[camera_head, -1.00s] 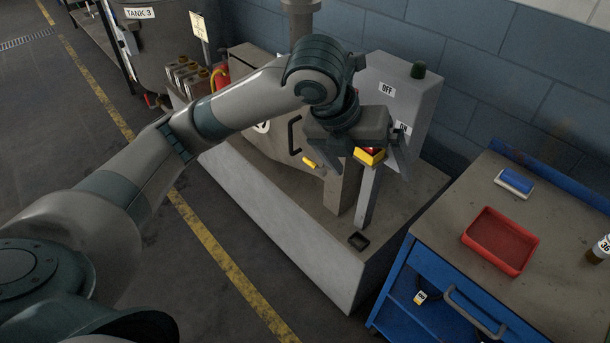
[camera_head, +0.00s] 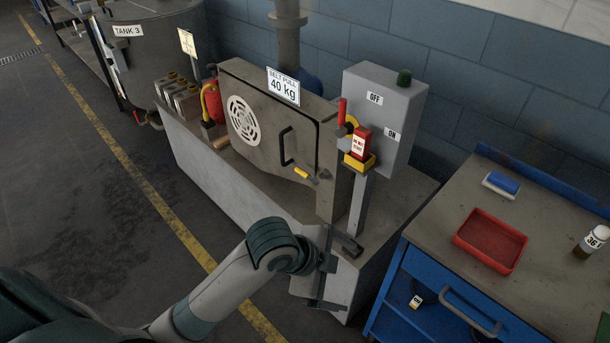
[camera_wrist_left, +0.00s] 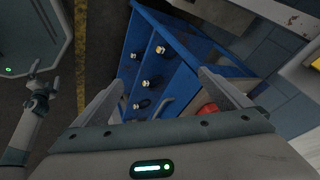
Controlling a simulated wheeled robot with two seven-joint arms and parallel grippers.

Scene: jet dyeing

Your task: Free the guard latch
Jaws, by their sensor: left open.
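The grey guard (camera_head: 262,125) with its white vent grille and black handle (camera_head: 287,147) is closed in the head view. A small yellow latch handle (camera_head: 306,175) sits at the guard's lower right, below the black handle. My left gripper (camera_head: 328,270) is open and empty, low in front of the plinth and below the latch, clear of it. Its two spread fingers also frame the left wrist view (camera_wrist_left: 165,95). A small arm end, apparently my right gripper (camera_wrist_left: 42,82), shows at the left of that view; its jaws are too small to judge.
Right of the guard stands a switch box (camera_head: 386,115) with a red lever and a red tag on a yellow block (camera_head: 359,160). A blue workbench (camera_head: 400,300) with a red tray (camera_head: 490,241) is at right. Open floor lies left of the plinth.

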